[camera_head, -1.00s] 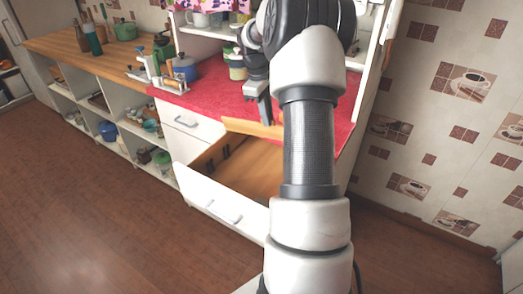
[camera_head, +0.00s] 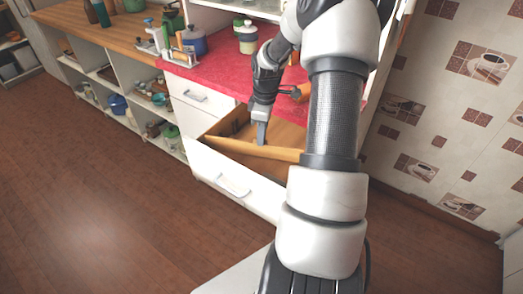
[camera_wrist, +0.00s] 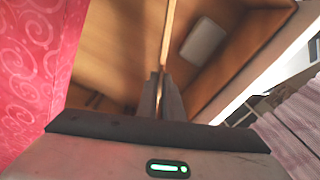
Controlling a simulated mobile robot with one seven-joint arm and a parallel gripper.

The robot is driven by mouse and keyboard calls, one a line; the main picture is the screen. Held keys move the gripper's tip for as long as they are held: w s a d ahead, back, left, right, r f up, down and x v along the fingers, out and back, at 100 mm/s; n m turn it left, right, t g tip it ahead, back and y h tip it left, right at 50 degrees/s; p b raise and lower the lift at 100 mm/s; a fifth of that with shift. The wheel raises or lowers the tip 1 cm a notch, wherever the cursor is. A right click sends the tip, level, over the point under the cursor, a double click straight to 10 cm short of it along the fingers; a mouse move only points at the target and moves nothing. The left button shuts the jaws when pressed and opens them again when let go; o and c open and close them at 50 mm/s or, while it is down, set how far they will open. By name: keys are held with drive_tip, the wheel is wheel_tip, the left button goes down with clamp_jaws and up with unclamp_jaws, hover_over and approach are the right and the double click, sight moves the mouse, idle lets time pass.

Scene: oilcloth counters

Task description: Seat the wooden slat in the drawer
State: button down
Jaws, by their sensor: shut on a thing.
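The drawer (camera_head: 208,163) stands open under the red counter, with a white front and a brown wooden inside. The wooden slat (camera_head: 228,146) is a long, thin, light brown board, standing on edge across the drawer opening. My gripper (camera_head: 262,135) points down over the drawer and is shut on the slat. In the wrist view the slat (camera_wrist: 169,30) shows edge-on as a thin strip between the fingers (camera_wrist: 162,95), with the drawer floor (camera_wrist: 110,50) below it. My arm hides the slat's right end in the head view. I cannot tell whether the slat touches the drawer.
The red counter (camera_head: 225,75) lies behind the drawer, with a blue pot (camera_head: 193,44) and a jar (camera_head: 248,40). A pale rectangle (camera_wrist: 203,40) shows inside the drawer. The floor in front is clear.

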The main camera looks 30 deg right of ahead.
sight(262, 156)
drive_tip(key=shift+f, duration=2.9)
drive_tip(key=shift+f+b, duration=0.15)
drive_tip(key=shift+b, duration=0.2)
drive_tip(key=c, duration=1.9)
unclamp_jaws()
drive_tip(key=r, duration=0.4)
drive_tip(key=r+p, duration=0.1)
drive_tip(key=r, duration=0.7)
drive_tip(key=shift+s+d+r, duration=0.2)
drive_tip(key=shift+s+d, duration=0.1)
